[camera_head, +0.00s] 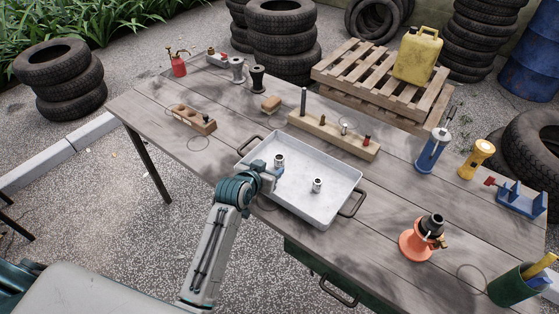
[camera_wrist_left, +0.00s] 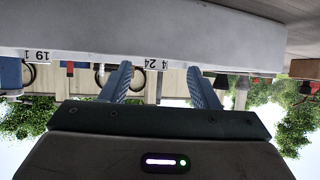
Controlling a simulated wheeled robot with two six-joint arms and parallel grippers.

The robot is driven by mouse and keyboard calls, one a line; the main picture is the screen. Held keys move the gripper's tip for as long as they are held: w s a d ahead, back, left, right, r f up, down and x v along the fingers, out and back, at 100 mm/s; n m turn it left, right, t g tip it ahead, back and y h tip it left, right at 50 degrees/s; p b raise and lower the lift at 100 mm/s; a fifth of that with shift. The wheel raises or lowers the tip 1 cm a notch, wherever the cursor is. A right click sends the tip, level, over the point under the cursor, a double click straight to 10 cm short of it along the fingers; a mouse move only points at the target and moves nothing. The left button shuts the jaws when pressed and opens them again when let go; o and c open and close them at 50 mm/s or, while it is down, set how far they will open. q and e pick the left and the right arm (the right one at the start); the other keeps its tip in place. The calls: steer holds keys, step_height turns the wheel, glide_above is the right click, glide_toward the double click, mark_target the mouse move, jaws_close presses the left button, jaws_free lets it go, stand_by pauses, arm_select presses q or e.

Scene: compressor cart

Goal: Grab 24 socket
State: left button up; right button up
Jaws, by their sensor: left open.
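Two short metallic sockets stand in a light grey metal tray (camera_head: 335,208) in the head view: one socket (camera_head: 279,160) at its left, the other socket (camera_head: 317,185) near its middle. I cannot read a size on either, so I cannot tell which is the 24. My left gripper (camera_head: 273,172) is over the tray's left part, right by the left socket. In the left wrist view its fingers (camera_wrist_left: 163,80) are spread, with no socket visible between them.
A wooden rack (camera_head: 330,135) with several upright pieces stands behind the tray. A blue hand tool (camera_head: 432,150), yellow flashlight (camera_head: 477,158) and orange funnel-like piece (camera_head: 418,243) stand to the right.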

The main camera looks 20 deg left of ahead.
mark_target(277, 163)
arm_select(q)
steer(key=shift+w+d+f, duration=0.1)
steer(key=shift+w+f, duration=0.05)
steer(key=shift+w, duration=0.15)
steer(key=x, duration=0.2)
steer(key=p+x, duration=0.1)
steer(key=x, duration=0.1)
steer(key=shift+w+d+r, duration=0.15)
steer(key=shift+d+r, duration=0.05)
steer(key=shift+r, duration=0.05)
steer(key=shift+w+f, duration=0.3)
steer(key=c, duration=1)
steer(key=shift+c, duration=0.6)
arm_select(e)
steer(key=shift+w+d+r, duration=0.4)
steer(key=shift+w+r, duration=0.15)
steer(key=shift+r, duration=0.05)
